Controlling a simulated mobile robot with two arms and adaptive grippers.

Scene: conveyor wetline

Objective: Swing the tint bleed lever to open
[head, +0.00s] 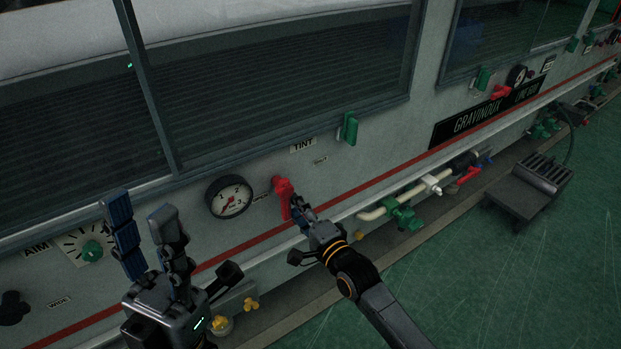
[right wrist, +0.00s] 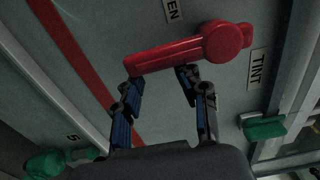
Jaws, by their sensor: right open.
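The red tint bleed lever (head: 283,190) is on the grey machine panel, with its round hub at the top and its handle pointing down. A TINT label (head: 303,145) is above it and a small label (head: 262,197) is left of it. My right gripper (head: 299,208) is open beside the lower handle. In the right wrist view, the lever (right wrist: 175,53) lies across just beyond my open fingertips (right wrist: 158,79), one near the handle's end and one nearer the hub. I cannot tell whether they touch it. My left gripper (head: 143,217) is open and empty at lower left.
A round gauge (head: 228,197) is left of the lever. A green handle (head: 348,128) is up to its right. A pale pipe with a green valve (head: 403,214) runs low along the machine. A dark step (head: 530,180) stands on the green floor, which is clear at lower right.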

